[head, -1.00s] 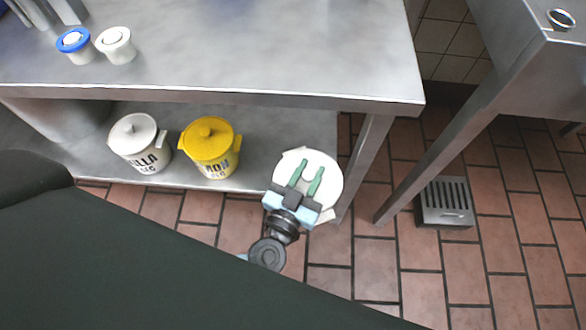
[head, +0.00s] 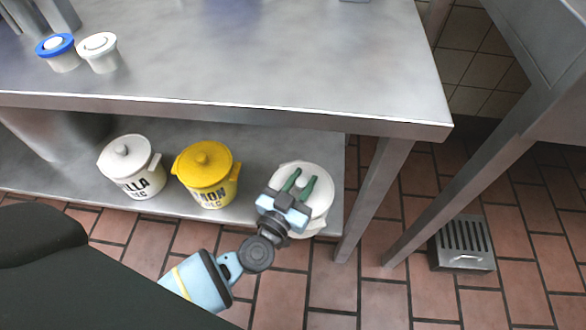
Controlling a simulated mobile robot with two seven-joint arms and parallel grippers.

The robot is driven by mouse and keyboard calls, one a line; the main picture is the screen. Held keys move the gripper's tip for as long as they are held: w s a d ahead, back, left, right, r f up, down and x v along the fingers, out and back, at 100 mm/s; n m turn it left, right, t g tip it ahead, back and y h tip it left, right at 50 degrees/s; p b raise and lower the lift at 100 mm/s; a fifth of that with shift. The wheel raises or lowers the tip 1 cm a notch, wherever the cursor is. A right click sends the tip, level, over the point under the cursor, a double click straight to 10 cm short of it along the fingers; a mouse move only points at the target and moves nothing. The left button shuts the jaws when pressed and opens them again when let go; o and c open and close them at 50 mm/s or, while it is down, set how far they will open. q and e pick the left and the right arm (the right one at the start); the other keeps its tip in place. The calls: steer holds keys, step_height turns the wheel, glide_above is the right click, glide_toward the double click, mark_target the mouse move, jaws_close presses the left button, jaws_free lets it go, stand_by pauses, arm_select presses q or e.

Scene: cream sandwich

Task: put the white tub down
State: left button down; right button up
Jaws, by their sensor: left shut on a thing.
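My left gripper (head: 297,183) has its green fingers shut on the lid knob of a white tub (head: 318,205). The tub is at the right end of the steel lower shelf (head: 255,207), close to its front edge. Whether its base touches the shelf is hidden by the lid and my gripper. A yellow tub (head: 207,172) with dark lettering stands on the shelf to its left. Another white tub, lettered "LLA" (head: 131,166), stands further left. My right gripper is not in view.
The steel table top (head: 270,60) overhangs the shelf; a blue-lidded cup (head: 58,50) and a white cup (head: 100,52) stand on it. A table leg (head: 372,200) is just right of the held tub. A floor drain box (head: 462,243) lies right.

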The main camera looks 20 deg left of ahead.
mark_target(292, 163)
arm_select(q)
steer(key=w+a, duration=0.1)
steer(key=w+a+b, duration=0.1)
steer(key=w+a, duration=0.1)
steer(key=w+a+b, duration=0.1)
steer(key=w, duration=0.1)
steer(key=shift+w+a+f, duration=0.2)
steer(key=shift+a+f, duration=0.05)
steer(key=shift+f, duration=0.05)
steer(key=f+b, duration=0.3)
steer(key=shift+w+a+b, duration=0.3)
steer(key=shift+w+b, duration=0.05)
steer(key=shift+w, duration=0.05)
steer(key=shift+f+b, duration=0.35)
steer(key=shift+b, duration=0.05)
steer(key=shift+r, duration=0.1)
steer(key=c, duration=1.1)
jaws_free()
steer(key=shift+f, duration=0.2)
steer(key=shift+c, duration=0.2)
